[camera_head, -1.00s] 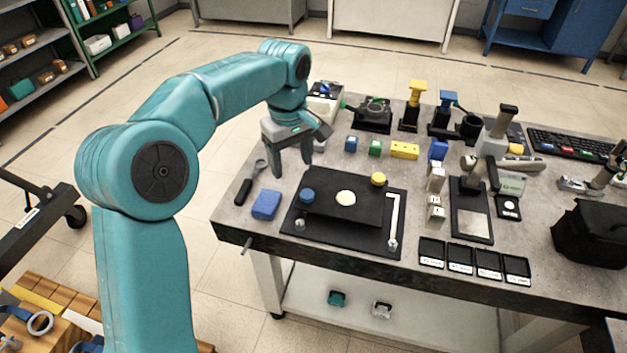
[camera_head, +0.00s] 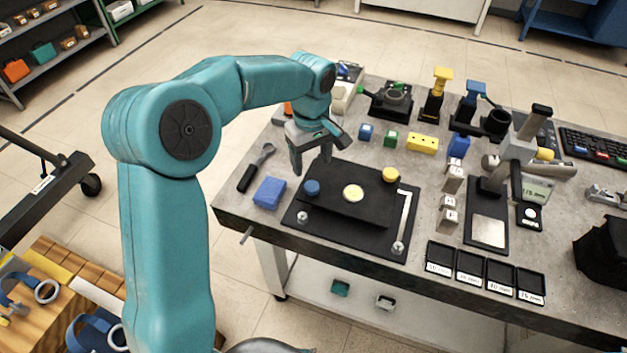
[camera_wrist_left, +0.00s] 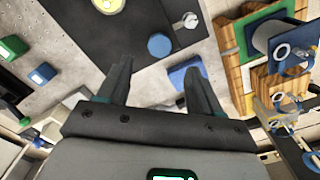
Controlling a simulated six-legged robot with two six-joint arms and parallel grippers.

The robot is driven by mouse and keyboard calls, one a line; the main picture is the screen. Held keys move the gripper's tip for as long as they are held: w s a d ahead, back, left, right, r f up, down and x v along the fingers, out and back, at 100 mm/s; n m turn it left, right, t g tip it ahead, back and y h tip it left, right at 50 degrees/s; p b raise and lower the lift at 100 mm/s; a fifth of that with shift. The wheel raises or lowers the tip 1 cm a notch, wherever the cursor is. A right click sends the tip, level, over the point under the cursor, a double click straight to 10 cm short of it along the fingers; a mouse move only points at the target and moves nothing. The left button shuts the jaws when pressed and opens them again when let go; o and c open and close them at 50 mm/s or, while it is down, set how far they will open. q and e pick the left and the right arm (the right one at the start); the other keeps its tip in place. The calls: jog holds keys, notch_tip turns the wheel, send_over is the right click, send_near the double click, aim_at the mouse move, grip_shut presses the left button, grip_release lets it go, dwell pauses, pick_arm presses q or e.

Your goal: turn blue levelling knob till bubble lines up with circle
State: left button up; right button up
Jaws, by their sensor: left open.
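The blue levelling knob (camera_head: 312,187) sits at the left corner of a raised black plate (camera_head: 335,204). It also shows in the left wrist view (camera_wrist_left: 159,45), just beyond my fingertips. A pale yellow round bubble vial (camera_head: 353,193) is set in the plate; its bubble and circle are too small to make out. A yellow knob (camera_head: 390,174) sits at the plate's far right corner. My left gripper (camera_head: 311,163) is open and empty, pointing down just behind and above the blue knob, apart from it. Both its fingers show in the left wrist view (camera_wrist_left: 158,72). My right gripper is not in view.
A blue block (camera_head: 269,193) and a wrench (camera_head: 256,167) lie left of the plate. Small blue and green blocks and a yellow block (camera_head: 422,142) lie behind it.

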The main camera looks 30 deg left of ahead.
aim_at(312, 186)
pick_arm(q)
notch_tip(312, 186, down, 8)
jog(key=shift+s+d+r, duration=0.1)
jog(key=shift+r, duration=0.15)
jog(key=shift+f, duration=0.3)
jog(key=shift+d, duration=0.1)
jog(key=shift+r, duration=0.1)
jog(key=c, duration=1.1)
